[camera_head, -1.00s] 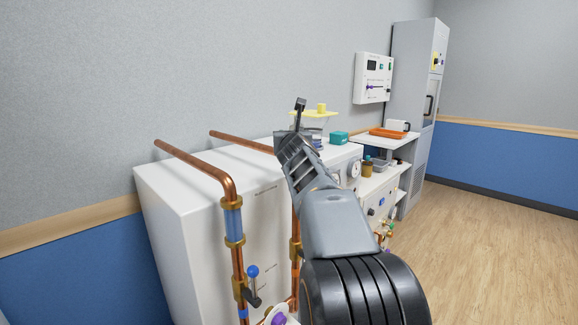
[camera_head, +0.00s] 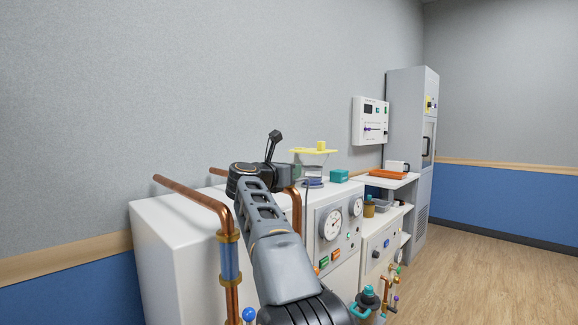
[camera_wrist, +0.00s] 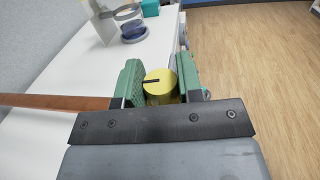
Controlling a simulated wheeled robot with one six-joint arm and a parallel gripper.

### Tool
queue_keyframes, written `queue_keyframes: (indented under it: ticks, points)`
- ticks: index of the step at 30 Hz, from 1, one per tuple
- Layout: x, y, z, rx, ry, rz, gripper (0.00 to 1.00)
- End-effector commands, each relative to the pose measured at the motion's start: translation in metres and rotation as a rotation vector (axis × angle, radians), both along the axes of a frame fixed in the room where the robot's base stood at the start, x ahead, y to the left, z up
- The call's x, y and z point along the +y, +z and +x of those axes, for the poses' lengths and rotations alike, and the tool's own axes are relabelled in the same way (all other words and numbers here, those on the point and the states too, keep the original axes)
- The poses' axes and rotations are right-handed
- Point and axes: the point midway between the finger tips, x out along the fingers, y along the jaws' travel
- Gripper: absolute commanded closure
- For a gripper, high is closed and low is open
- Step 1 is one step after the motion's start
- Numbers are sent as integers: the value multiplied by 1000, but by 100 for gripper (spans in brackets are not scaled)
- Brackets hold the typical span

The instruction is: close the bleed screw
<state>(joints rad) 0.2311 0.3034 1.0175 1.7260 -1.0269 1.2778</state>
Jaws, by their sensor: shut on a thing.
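In the wrist view, a yellow round knob (camera_wrist: 160,91) with a dark slot across its face sits between the green jaws of my gripper (camera_wrist: 160,73). It appears to be the bleed screw. The jaws are shut on it, one pad on each side. A copper pipe (camera_wrist: 48,102) comes in from the left just beside the jaws. In the head view my arm reaches over the white cabinet (camera_head: 165,225) near the copper pipes, and my arm hides the jaws and the knob.
A clear funnel-like vessel with a yellow top (camera_head: 315,153) and a teal box (camera_head: 338,176) stand on the cabinet behind the arm. Gauges (camera_head: 331,225) face the front. Another copper pipe (camera_head: 190,192) bends down at the left. Open floor (camera_head: 470,260) lies right.

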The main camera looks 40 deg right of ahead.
Motion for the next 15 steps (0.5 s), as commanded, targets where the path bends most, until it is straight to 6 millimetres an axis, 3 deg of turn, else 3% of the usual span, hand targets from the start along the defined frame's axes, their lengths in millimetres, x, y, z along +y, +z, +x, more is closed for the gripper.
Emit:
queue_keyframes:
  ticks: [15]
  points:
    - [0, -3, 1, 5, -165, 4, 90]
